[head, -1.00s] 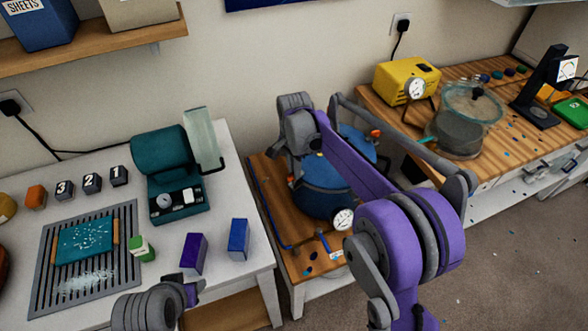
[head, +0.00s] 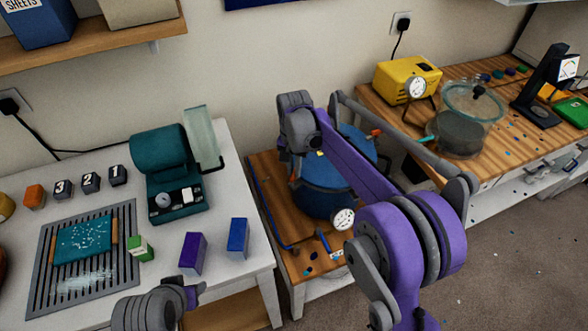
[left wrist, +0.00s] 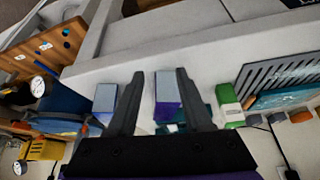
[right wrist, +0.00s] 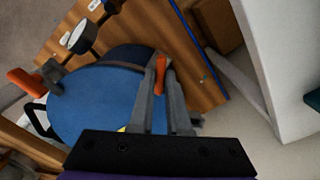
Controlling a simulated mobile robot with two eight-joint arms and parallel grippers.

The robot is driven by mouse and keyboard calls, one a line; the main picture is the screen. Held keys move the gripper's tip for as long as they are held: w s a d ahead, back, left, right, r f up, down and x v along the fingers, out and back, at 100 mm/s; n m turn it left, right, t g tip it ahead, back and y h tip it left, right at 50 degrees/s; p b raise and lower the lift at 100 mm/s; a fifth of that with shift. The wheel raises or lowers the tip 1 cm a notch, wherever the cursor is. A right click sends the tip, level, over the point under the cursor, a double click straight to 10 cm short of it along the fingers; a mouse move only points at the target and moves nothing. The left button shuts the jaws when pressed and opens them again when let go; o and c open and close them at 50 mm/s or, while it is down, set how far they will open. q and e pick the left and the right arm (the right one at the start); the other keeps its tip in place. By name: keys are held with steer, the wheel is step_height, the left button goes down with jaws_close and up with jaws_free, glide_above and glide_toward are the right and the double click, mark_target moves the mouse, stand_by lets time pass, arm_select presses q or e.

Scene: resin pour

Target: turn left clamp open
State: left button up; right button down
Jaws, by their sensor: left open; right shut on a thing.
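The blue pressure pot (head: 325,198) stands on the low wooden stand, its round lid filling the middle of the right wrist view (right wrist: 95,105). My right gripper (right wrist: 160,65) is shut on an orange clamp handle (right wrist: 160,84) at the lid's edge. Another orange clamp handle (right wrist: 25,83) is at the opposite side of the lid; it also shows in the head view (head: 376,133). My right arm hides part of the pot in the head view. My left gripper (left wrist: 160,75) is open and empty, above the front of the white table, away from the pot.
A pressure gauge (head: 343,219) sits at the pot's front. The white table (head: 225,277) at left holds a purple box (head: 193,253), a blue box (head: 238,237) and a teal machine (head: 165,160). A yellow pump (head: 407,80) and a glass chamber (head: 466,128) stand at right.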

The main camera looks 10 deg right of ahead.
steer(key=n, duration=1.2)
steer(key=shift+n+b, duration=0.4)
stand_by(0.3)
steer(key=c, duration=0.9)
jaws_free()
step_height(320, 180, up, 11)
steer(key=shift+f+p, duration=0.1)
steer(key=shift+p, duration=0.25)
